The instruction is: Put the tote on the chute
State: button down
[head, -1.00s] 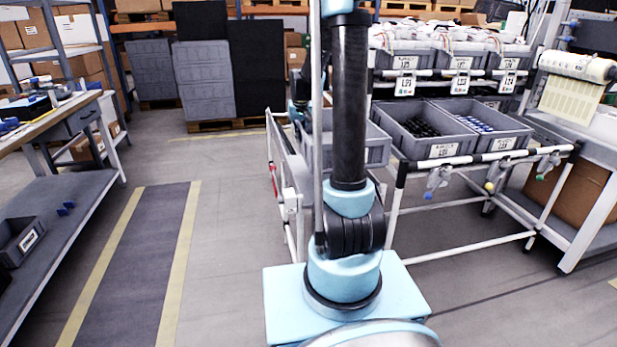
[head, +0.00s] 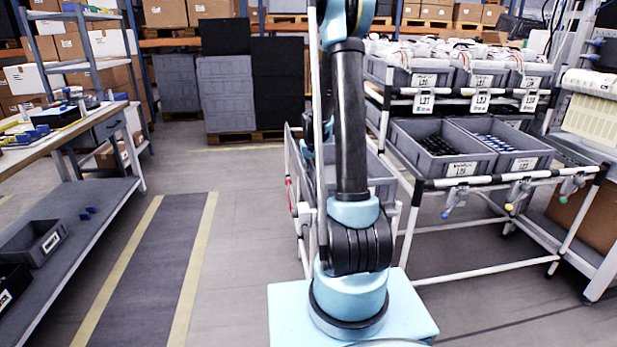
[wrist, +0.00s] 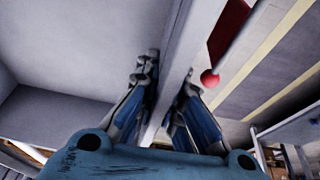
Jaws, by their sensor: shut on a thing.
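A grey tote (head: 381,185) shows right of my arm in the head view. My arm column hides much of it. In the wrist view, my gripper (wrist: 167,78) is shut on the tote's wall (wrist: 186,38), one finger on each side. The tote's pale inside fills the left of that view. A white-railed frame, perhaps the chute (head: 300,195), stands beside the tote, partly behind my arm. A red ball on a rod (wrist: 209,78) shows just right of my fingers in the wrist view. I cannot tell whether the tote touches the frame.
A rack holds grey bins (head: 440,150) of parts on the right. A workbench (head: 75,125) with a lower shelf stands on the left. A dark floor lane with yellow edges (head: 150,270) runs between it and me. Grey stacked crates (head: 225,95) stand at the back.

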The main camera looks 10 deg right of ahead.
jog(key=shift+f, duration=1.05)
jog(key=c, duration=1.7)
grip_release()
jog(key=shift+r, duration=0.1)
